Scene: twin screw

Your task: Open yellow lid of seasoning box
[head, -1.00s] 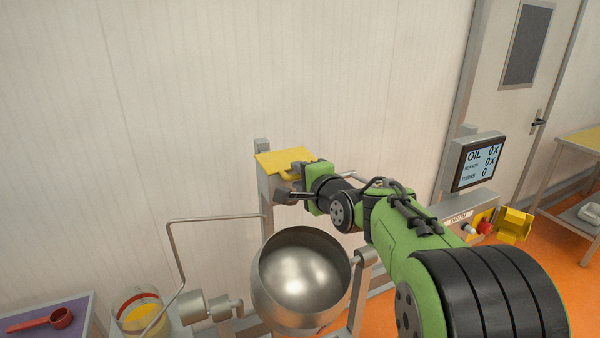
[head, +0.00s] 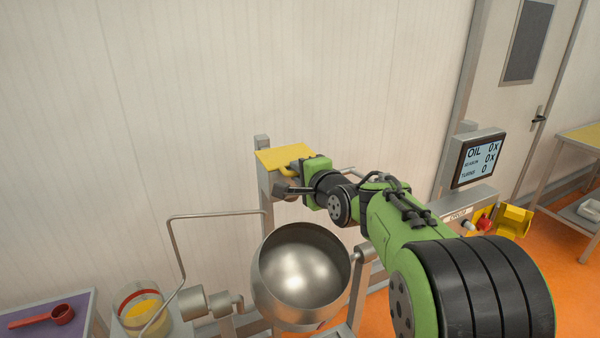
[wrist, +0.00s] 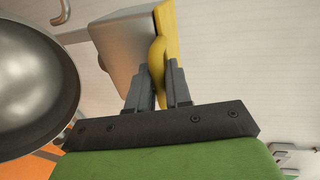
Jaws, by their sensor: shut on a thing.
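The seasoning box (wrist: 122,42) is a grey metal box beside my gripper in the wrist view. Its yellow lid (head: 280,158) lies against the box in the head view and shows as a yellow strip in the wrist view (wrist: 168,22). A rounded yellow handle (wrist: 157,60) stands out from the lid. My gripper (wrist: 160,78) is shut on this handle, with one finger on each side. In the head view my gripper (head: 292,180) is at the lid's right front edge, and its fingertips are largely hidden.
A round steel pot (head: 300,275) hangs below and in front of the box. A bent metal rod (head: 215,217) stands to its left. A screen (head: 480,160) is at the right. A purple-topped table (head: 45,318) holds a red scoop (head: 55,316). The wall behind is bare.

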